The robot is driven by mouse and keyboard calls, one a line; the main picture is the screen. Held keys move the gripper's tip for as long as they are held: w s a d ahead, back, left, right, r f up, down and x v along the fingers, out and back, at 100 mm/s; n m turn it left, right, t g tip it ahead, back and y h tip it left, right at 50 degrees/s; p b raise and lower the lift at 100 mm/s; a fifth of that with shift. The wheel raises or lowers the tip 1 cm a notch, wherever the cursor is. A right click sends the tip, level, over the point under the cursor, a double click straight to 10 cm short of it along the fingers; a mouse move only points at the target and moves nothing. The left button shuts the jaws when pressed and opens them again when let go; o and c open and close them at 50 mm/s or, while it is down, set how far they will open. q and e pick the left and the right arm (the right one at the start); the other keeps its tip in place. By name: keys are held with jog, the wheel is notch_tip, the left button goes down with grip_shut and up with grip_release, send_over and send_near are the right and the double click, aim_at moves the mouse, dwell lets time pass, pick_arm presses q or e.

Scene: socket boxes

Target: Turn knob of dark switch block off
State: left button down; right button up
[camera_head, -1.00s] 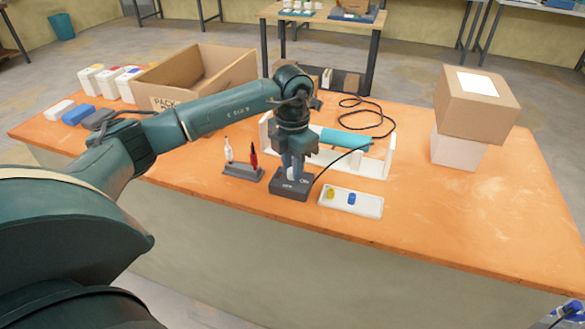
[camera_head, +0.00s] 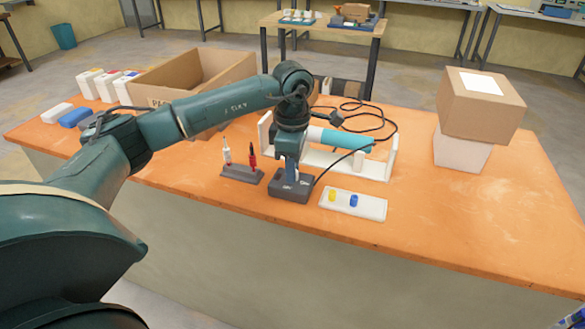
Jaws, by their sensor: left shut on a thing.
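The dark switch block (camera_head: 291,193) sits on the orange table, near its front edge. My left gripper (camera_head: 291,175) points straight down over the top of the block and is shut on the knob there. The fingers cover most of the knob, so its angle cannot be read. A dark cable runs from the block up to the right. My right gripper does not show.
A white tray (camera_head: 370,207) with a yellow and a blue piece lies right of the block. A grey holder (camera_head: 242,174) with a white and a red tool stands left. A white rack (camera_head: 384,171) with a teal cylinder is behind. Boxes stand at the right.

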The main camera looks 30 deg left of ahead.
pick_arm(q)
jog(key=shift+m, duration=0.7)
jog(key=shift+r, duration=0.1)
jog(key=c, duration=1.2)
grip_release()
notch_tip(320, 180, up, 13)
